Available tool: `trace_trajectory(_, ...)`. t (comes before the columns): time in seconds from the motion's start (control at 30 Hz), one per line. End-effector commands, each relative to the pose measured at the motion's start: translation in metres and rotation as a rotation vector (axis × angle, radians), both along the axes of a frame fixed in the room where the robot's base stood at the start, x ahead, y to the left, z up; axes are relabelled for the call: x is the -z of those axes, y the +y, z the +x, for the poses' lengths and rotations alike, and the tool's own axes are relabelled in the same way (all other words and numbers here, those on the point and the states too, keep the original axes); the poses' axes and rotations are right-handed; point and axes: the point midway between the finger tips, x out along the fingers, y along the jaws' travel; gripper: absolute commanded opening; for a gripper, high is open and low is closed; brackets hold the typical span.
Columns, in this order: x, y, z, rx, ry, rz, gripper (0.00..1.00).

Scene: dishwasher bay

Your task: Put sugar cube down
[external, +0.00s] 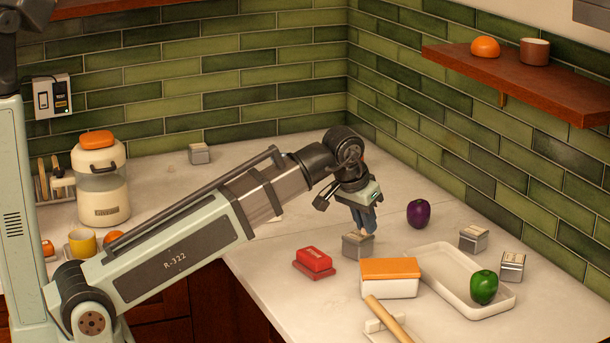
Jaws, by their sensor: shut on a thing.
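A small grey cube with a pale top (356,247), which I take to be the sugar cube, is at the tips of my gripper (366,229). My gripper points down with its fingers closed on the cube's top. The cube is upright, close to or on the pale counter; I cannot tell whether it touches the surface. Similar grey cubes stand at the back left (199,154), right of the tray (512,267) and behind the tray (473,239).
A red butter-dish-like block (314,260) and an orange-lidded white box (390,286) stand close to the cube. A white tray (436,262) holds a green pepper (484,287). A purple vegetable (418,213) is behind. A wooden rolling pin (388,320) lies in front.

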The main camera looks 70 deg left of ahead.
Motion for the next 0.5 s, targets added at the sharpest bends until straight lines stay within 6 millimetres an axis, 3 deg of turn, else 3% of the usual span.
trace_trajectory(0.5,0.007,0.160,0.000,-0.247,0.003,0.005,0.00)
